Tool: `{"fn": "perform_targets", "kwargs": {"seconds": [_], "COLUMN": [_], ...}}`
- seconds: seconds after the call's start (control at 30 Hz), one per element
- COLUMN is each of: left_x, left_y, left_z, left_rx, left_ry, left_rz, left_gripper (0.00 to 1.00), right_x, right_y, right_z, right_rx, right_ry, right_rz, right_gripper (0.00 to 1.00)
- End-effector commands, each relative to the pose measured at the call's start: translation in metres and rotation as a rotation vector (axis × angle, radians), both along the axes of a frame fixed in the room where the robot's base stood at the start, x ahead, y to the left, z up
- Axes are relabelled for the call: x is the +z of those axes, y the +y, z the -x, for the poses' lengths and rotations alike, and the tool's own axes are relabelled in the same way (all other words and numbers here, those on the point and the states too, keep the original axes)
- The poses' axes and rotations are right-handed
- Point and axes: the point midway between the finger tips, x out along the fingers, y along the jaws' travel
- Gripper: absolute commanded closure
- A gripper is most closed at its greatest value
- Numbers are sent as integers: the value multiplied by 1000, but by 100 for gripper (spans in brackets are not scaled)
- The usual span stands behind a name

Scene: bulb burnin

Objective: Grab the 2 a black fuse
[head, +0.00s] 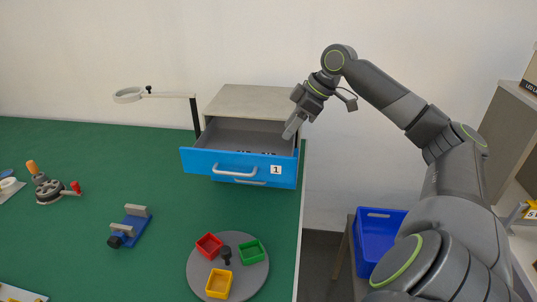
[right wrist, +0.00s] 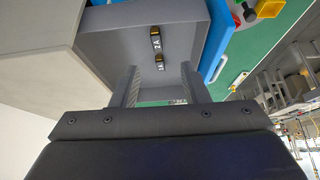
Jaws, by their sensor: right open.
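Several small dark fuses (head: 243,153) lie in the open blue-fronted drawer (head: 210,163), partly hidden by its front in the head view. In the right wrist view, a black fuse with a gold-coloured end (right wrist: 155,37) has a pale marking that looks like 2 A. A second similar fuse (right wrist: 160,62) lies below it in the picture; its marking is hard to read. My right gripper (head: 291,130) is open and empty above the drawer's right side. In the right wrist view, its fingers (right wrist: 161,80) stand apart, with the fuses beyond them. My left gripper is out of view.
The drawer's cabinet (head: 250,98) stands at the table's back right corner. A round grey tray (head: 200,277) with red, green and yellow bins is in front. The green tabletop (head: 90,165) between is clear.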

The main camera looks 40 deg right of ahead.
Motion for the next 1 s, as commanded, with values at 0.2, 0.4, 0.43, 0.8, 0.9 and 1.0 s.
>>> {"fn": "perform_targets", "kwargs": {"seconds": [0.2,0.4,0.43,0.8,0.9,1.0], "left_x": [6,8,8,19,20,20], "left_y": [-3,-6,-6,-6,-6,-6], "left_z": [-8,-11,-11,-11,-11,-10], "left_rx": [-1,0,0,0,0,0], "left_ry": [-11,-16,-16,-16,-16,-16], "left_rz": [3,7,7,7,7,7], "left_gripper": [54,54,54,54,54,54], "right_x": [-29,-41,-42,-77,-84,-88], "right_y": [11,15,15,23,25,26], "right_z": [-13,-18,-19,-36,-39,-40], "right_rx": [1,0,0,0,0,-1], "right_ry": [1,0,0,1,0,0], "right_rz": [-4,0,0,-4,-2,0], "right_gripper": [59,59,59,59,59,59]}}
